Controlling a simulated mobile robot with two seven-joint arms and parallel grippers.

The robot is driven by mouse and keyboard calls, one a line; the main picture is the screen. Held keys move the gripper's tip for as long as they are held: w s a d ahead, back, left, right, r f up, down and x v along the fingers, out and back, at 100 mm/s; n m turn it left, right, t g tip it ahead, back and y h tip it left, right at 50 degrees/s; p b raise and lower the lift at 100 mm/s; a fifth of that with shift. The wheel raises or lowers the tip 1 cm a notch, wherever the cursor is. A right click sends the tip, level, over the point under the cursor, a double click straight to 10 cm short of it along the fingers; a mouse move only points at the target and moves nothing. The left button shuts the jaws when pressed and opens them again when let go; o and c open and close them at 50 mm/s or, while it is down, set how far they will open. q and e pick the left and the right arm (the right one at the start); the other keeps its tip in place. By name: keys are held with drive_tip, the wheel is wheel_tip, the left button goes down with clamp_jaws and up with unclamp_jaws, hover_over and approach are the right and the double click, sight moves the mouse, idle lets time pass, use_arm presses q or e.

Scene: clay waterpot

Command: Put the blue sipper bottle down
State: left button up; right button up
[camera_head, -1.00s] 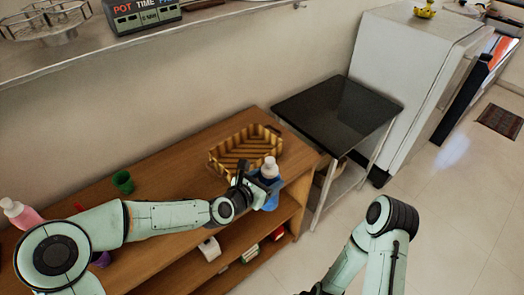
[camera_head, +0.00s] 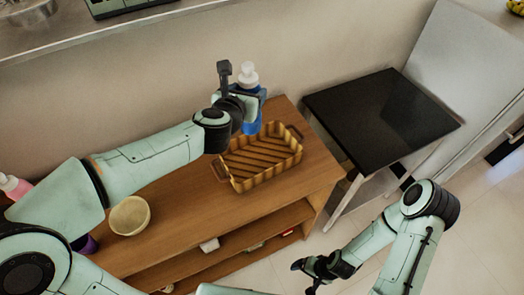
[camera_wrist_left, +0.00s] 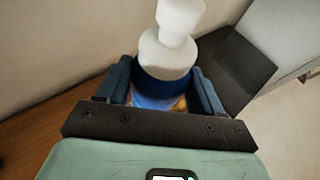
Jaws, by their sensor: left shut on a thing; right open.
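The blue sipper bottle (camera_head: 252,124) has a white cap and spout and is upright in my left gripper (camera_head: 252,98). My right gripper (camera_head: 312,272) is open and empty, low in front of the shelf unit, away from the bottle.
The basket stands on the wooden shelf unit (camera_head: 185,212). A cream bowl (camera_head: 130,216) and a pink bottle (camera_head: 14,186) are at its left. A black-topped table (camera_head: 380,120) stands to the right. Some shelf top between bowl and basket is clear.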

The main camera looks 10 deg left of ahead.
sight(247, 129)
use_arm(q)
drive_tip(key=shift+a, duration=0.15)
drive_tip(key=f+b, duration=0.1)
drive_tip(key=f, duration=0.3)
drive_tip(key=f+b, duration=0.2)
drive_tip(key=f, duration=0.2)
drive_tip(key=f+b, duration=0.1)
drive_tip(key=f, duration=0.3)
drive_tip(key=shift+s+b, duration=0.25)
drive_tip(key=shift+b, duration=0.15)
drive_tip(key=f, duration=0.2)
drive_tip(key=shift+w+f+b, duration=0.3)
drive_tip(key=shift+w+f, duration=0.05)
drive_tip(key=shift+w+f+b, duration=0.1)
drive_tip(key=shift+f+b, duration=0.2)
drive_tip(key=shift+f, duration=2.1)
use_arm(e)
drive_tip(key=s+f+g, duration=0.1)
drive_tip(key=s+f, duration=0.5)
drive_tip(key=f, duration=0.2)
drive_tip(key=shift+s, duration=0.3)
drive_tip(key=shift+d, duration=0.1)
use_arm(q)
drive_tip(key=shift+f, duration=0.2)
drive_tip(key=o, duration=1.3)
drive_tip(key=shift+c, duration=0.2)
use_arm(e)
drive_tip(key=shift+s+f, duration=0.15)
drive_tip(key=shift+f, duration=0.05)
